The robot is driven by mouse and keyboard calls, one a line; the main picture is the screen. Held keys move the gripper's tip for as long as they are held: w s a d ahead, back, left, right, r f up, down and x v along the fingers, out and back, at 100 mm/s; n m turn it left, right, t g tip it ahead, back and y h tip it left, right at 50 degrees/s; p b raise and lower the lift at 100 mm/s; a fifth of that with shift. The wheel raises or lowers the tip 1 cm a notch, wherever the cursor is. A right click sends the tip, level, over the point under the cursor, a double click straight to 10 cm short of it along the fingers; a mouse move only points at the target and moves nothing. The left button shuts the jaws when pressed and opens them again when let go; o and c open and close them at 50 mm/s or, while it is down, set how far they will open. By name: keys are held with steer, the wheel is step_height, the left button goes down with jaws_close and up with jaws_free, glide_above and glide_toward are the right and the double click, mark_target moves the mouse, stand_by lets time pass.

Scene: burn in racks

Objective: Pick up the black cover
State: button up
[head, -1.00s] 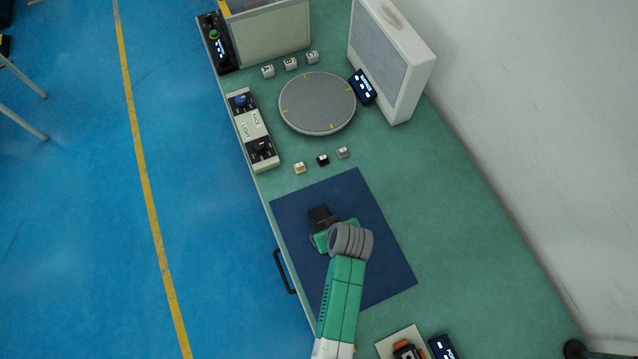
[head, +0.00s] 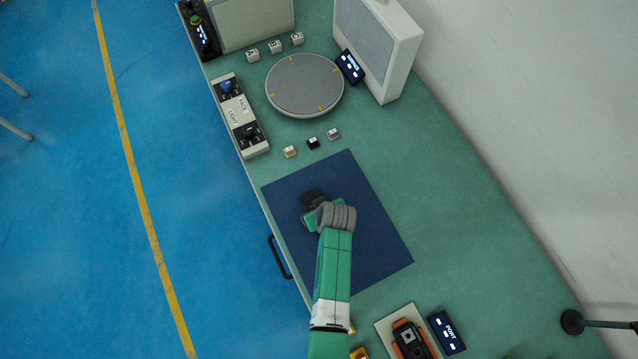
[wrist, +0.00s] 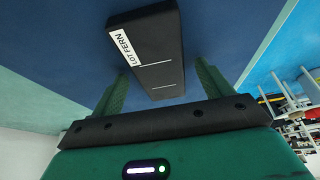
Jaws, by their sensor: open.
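The black cover (wrist: 150,50) is a flat black block with a white "LOT FERN" label and thin white lines, seen in the wrist view. It lies over the dark blue mat. My gripper (wrist: 161,74) is open, its two green fingers on either side of the cover's near end, with no clear contact. In the head view, a black shape that looks like the cover (head: 312,196) shows on the mat just beyond my green gripper (head: 315,212). My wrist hides part of the gripper there, and the height of the fingers above the mat is hard to tell.
The blue mat (head: 375,245) is otherwise clear. Several small cubes, a round grey turntable (head: 304,84) and a switch panel (head: 240,115) stand beyond it. A tray (head: 384,326) with an orange-black device and a small display (head: 446,332) are at the near right.

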steer(key=c, duration=1.1)
steer(key=shift+r, duration=0.5)
steer(key=shift+c, duration=0.2)
steer(key=v, duration=0.3)
steer(key=shift+a+p, duration=0.1)
steer(key=shift+p, duration=0.25)
steer(key=s+d, duration=0.1)
steer(key=s, duration=0.3)
steer(key=s+d+r, duration=0.1)
steer(key=s+d, duration=0.1)
steer(key=s, duration=0.3)
steer(key=s+d, duration=0.1)
steer(key=s, duration=0.4)
steer(key=shift+s+d+r+p, duration=0.15)
steer(key=shift+d+p, duration=0.15)
steer(key=shift+d, duration=0.05)
